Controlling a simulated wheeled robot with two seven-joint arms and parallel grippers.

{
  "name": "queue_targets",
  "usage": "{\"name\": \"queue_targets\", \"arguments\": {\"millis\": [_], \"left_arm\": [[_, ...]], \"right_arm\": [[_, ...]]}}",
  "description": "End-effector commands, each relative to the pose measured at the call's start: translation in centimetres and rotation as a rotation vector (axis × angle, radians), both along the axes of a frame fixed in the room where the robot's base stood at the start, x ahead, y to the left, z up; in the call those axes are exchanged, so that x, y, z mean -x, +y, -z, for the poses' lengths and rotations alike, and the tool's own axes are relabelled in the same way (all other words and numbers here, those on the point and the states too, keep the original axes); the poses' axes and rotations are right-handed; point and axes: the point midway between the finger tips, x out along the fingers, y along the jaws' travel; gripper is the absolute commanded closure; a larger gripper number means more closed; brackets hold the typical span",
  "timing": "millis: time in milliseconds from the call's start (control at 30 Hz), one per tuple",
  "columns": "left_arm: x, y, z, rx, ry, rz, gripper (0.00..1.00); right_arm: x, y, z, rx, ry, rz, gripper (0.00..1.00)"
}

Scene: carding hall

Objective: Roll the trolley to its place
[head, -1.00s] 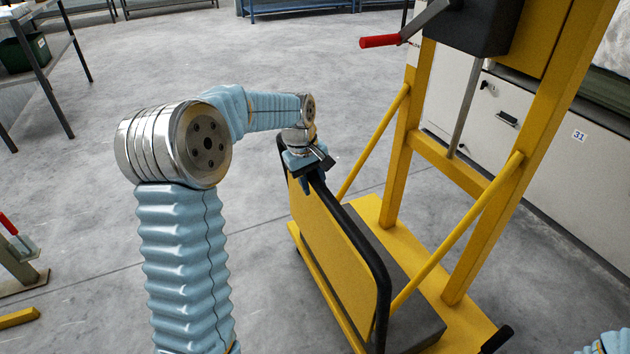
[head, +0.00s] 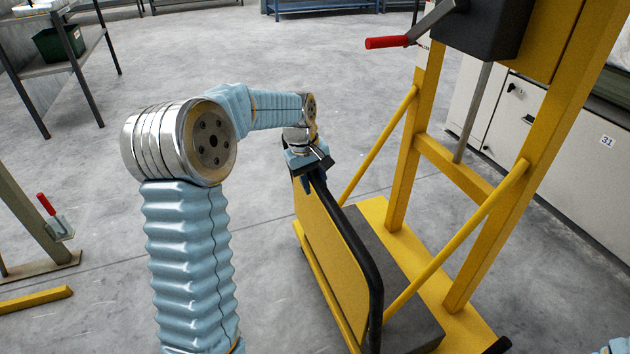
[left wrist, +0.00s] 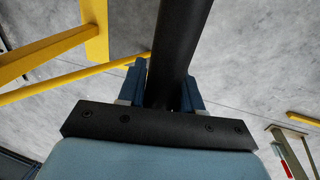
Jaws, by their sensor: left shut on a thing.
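The trolley (head: 335,260) has a yellow panel with a black tubular handle around it and a dark grey deck (head: 412,322). It stands on the floor beside a yellow frame. My left gripper (head: 312,172) is shut on the top of the black handle at its far corner. In the left wrist view the handle (left wrist: 172,45) runs between the two blue fingers (left wrist: 163,88). Only a small piece of my right arm shows at the lower right edge of the head view; its gripper is out of sight.
A yellow frame (head: 402,160) with a red-handled crank (head: 388,42) stands right of the trolley. Pale cabinets marked 31 (head: 570,150) line the right. A post with a red-handled clamp (head: 55,218) and a shelf with a green bin (head: 58,43) stand left. The floor beyond is open.

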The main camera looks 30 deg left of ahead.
Motion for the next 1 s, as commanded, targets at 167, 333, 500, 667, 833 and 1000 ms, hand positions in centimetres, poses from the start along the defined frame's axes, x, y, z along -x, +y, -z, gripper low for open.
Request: {"name": "queue_targets", "arguments": {"millis": [167, 333, 500, 667, 833, 1000], "left_arm": [[0.0, 0.4, 0.0, -0.002, -0.002, -0.011, 1.00], [0.0, 0.3, 0.0, -0.002, -0.003, -0.010, 0.56], [-0.1, 0.1, 0.0, 0.000, -0.003, -0.005, 0.36], [-0.1, 0.0, 0.0, 0.000, -0.003, -0.002, 0.36], [-0.1, 0.0, -0.5, 0.000, -0.005, -0.002, 0.36], [0.3, 0.3, -3.0, 0.000, -0.008, -0.002, 0.36]], "right_arm": [[0.0, 0.0, 0.0, 0.000, 0.000, 0.000, 0.47], [0.0, 0.0, 0.0, 0.000, 0.000, 0.000, 0.47], [0.0, 0.0, 0.0, 0.000, 0.000, 0.000, 0.47], [0.0, 0.0, 0.0, 0.000, 0.000, 0.000, 0.47], [0.0, 0.0, 0.0, 0.000, 0.000, 0.000, 0.47], [0.0, 0.0, 0.2, 0.000, 0.000, 0.000, 0.47]]}}
